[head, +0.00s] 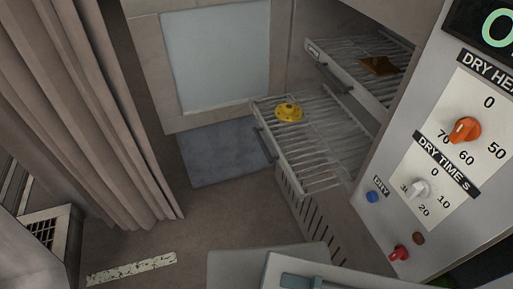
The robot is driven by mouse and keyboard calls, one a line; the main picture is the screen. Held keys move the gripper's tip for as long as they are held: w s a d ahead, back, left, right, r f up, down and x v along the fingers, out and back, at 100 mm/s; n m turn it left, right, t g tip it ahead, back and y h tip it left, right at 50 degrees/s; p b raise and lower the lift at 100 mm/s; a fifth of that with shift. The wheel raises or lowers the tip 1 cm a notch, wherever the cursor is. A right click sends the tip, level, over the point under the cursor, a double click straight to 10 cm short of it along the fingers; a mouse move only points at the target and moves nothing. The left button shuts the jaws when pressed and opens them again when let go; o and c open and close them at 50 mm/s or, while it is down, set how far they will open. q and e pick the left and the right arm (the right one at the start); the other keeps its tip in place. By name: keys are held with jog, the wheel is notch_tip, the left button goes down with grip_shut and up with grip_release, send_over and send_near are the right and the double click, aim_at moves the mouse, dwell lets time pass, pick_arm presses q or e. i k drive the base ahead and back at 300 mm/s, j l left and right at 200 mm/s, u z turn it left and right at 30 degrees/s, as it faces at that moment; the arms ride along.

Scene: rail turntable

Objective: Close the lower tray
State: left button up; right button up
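The lower tray (325,161) is a white wire rack in the right half of the head view. It is pulled out of the cabinet, past the vented front panel below it. A dark grey handle (265,145) is on its left, outer edge. A round yellow part (289,112) with a raised middle lies on the tray near its far outer corner. Neither of my grippers shows in the head view, and nothing is seen touching the tray.
An upper wire tray (350,60) with a handle and a brown piece (380,65) sits above. A windowed panel (215,60) stands behind a blue-grey mat (225,155). A curtain (85,100) hangs left; a control panel (440,150) is right. Floor left of the tray is clear.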

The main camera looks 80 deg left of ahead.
aim_at(298, 189)
jog(key=l+u, duration=0.1)
jog(key=u, duration=2.75)
jog(key=l+z, duration=0.15)
jog(key=z, duration=0.35)
